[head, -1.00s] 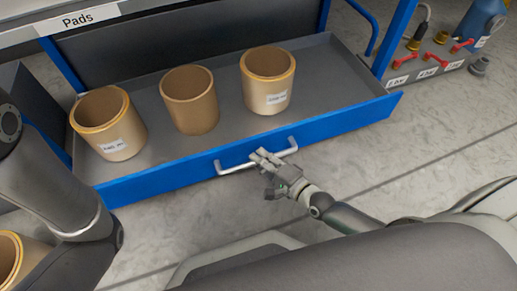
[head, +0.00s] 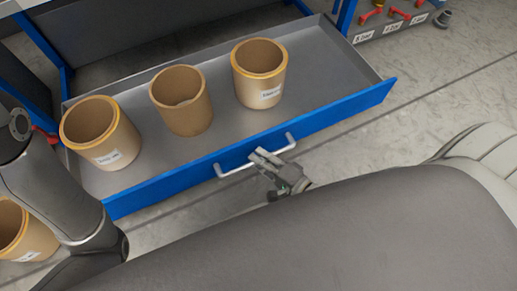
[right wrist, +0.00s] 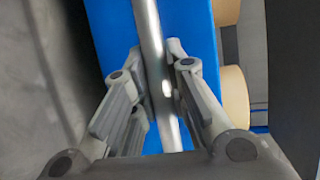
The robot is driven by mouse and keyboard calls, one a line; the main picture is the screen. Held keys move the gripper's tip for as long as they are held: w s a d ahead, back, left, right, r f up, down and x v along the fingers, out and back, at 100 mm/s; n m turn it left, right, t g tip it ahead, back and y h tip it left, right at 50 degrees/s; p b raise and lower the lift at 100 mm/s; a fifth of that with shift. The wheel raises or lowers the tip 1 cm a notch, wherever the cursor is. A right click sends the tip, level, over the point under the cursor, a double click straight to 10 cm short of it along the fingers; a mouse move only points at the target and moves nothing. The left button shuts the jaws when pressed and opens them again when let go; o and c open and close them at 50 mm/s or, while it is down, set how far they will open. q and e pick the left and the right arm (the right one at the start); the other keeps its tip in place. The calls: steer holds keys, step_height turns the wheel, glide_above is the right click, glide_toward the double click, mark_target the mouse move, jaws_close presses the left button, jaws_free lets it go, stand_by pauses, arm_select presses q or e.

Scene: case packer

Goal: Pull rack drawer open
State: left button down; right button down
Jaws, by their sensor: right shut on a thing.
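The rack drawer (head: 330,112) has a blue front and a grey tray, and stands pulled out from the rack in the head view. Its silver bar handle (head: 236,170) is on the blue front. My right gripper (head: 262,160) is shut on the handle. In the right wrist view the handle bar (right wrist: 152,50) runs between the two fingers of the right gripper (right wrist: 160,88), with the blue drawer front (right wrist: 195,25) behind it. My left arm shows at the left of the head view, but its gripper is out of view.
Three tan cylindrical containers (head: 101,133), (head: 181,100), (head: 259,73) stand in the drawer. Another tan container (head: 25,232) is at the lower left. A grey tray with red-handled parts (head: 396,25) is at the upper right.

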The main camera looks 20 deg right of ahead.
steer(key=shift+s, duration=0.1)
steer(key=c, duration=1.4)
jaws_free()
steer(key=shift+r, duration=0.1)
